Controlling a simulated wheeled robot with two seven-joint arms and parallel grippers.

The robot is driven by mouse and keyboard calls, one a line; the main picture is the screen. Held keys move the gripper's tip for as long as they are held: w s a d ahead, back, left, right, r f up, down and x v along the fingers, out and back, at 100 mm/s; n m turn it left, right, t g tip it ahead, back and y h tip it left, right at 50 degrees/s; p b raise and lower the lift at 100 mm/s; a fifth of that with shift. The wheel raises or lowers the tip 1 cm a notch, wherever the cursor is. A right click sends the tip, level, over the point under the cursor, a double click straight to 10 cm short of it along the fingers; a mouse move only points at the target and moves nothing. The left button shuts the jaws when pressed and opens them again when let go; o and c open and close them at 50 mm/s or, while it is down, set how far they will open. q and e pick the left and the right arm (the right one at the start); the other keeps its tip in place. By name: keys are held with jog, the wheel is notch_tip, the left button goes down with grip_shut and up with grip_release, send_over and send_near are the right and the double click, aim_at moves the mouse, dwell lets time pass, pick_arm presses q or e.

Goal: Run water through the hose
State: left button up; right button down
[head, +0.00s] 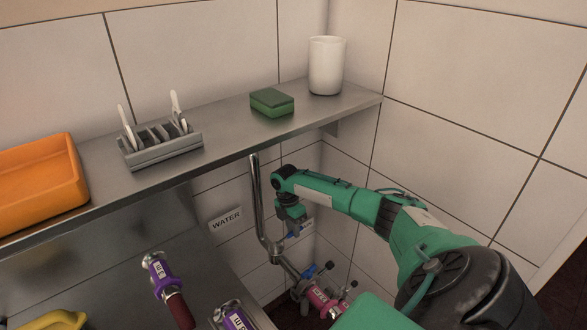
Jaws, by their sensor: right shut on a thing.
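My right gripper (291,226) is beside the metal water pipe (257,205) under the shelf, shut on a blue lever (301,229) that is partly hidden by it. A label reading WATER (226,219) is on the wall left of the pipe. Below, the pipe bends toward another blue valve handle (310,271) and a pink coupling (320,299). A purple-collared metal coupling (159,270) with a dark red hose (181,311) is at lower centre-left. A second purple coupling (236,319) is cut off by the bottom edge. My left gripper is out of view.
A steel shelf (220,138) crosses above the pipe, holding an orange tray (40,180), a grey rack (160,148), a green sponge (272,102) and a white cup (326,65). A yellow object (58,320) is at the bottom left. Tiled walls close the corner.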

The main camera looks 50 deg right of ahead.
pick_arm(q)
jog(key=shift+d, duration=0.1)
pick_arm(e)
jog(key=shift+w, duration=0.1)
jog(key=c, duration=1.4)
grip_release()
jog(key=shift+o, duration=0.5)
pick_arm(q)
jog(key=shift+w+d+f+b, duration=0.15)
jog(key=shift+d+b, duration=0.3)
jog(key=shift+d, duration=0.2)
pick_arm(e)
notch_tip(320, 180, up, 14)
jog(key=w, duration=0.2)
jog(key=shift+w+d+f, duration=0.15)
jog(key=shift+w+f, duration=0.05)
jog(key=shift+w, duration=0.15)
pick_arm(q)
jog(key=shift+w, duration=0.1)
